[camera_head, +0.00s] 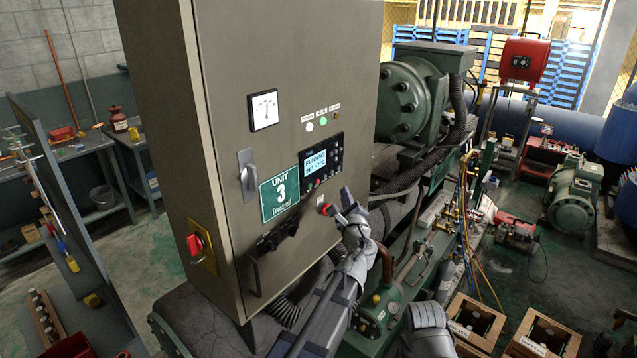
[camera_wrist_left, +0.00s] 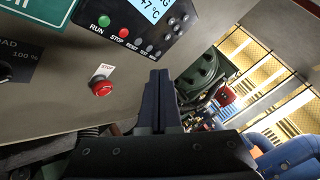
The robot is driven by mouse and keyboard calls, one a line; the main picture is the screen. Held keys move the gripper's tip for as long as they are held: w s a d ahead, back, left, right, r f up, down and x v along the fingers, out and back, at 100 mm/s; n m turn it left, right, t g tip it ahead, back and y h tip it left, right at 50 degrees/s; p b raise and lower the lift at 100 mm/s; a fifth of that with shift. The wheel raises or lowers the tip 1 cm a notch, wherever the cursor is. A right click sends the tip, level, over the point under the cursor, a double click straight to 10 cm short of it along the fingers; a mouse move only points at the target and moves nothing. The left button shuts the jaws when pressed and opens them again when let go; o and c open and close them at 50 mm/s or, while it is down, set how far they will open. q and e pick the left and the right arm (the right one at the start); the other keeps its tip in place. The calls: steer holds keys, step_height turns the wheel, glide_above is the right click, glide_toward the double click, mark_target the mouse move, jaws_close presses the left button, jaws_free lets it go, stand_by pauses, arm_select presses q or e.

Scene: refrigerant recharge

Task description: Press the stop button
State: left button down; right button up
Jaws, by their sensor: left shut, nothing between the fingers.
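The grey control cabinet (camera_head: 270,120) carries a panel with a lit display reading RUNNING (camera_head: 316,162). A red round stop button (camera_head: 325,209) sits low on its face, below the panel. In the left wrist view the red button (camera_wrist_left: 102,87) shows under a small label, left of my fingers. A small red STOP key (camera_wrist_left: 124,34) sits on the panel beside a green RUN key (camera_wrist_left: 104,21). My left gripper (camera_head: 342,206) is shut and empty, its tips just right of the button in the head view. I cannot tell whether they touch the cabinet. My right gripper is not in view.
A red switch on a yellow plate (camera_head: 196,245) is on the cabinet's side. A dial knob (camera_head: 267,245) and a handle (camera_head: 255,275) are on its front. Green machinery and pipes (camera_head: 385,315) stand right of the cabinet. Wooden crates (camera_head: 476,325) stand at lower right.

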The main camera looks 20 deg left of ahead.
arm_select(q)
steer(key=w+a, duration=0.2)
steer(key=a, duration=0.4)
steer(key=shift+w+a, duration=0.1)
stand_by(2.0)
steer(key=shift+w+a, duration=0.15)
steer(key=shift+a, duration=0.2)
steer(key=shift+w+a, duration=0.1)
steer(key=shift+a, duration=0.2)
stand_by(0.9)
steer(key=shift+s+d, duration=0.3)
steer(key=shift+d, duration=0.4)
steer(key=d, duration=0.1)
steer(key=s+d, duration=0.1)
steer(key=d, duration=0.2)
steer(key=shift+s+d, duration=0.35)
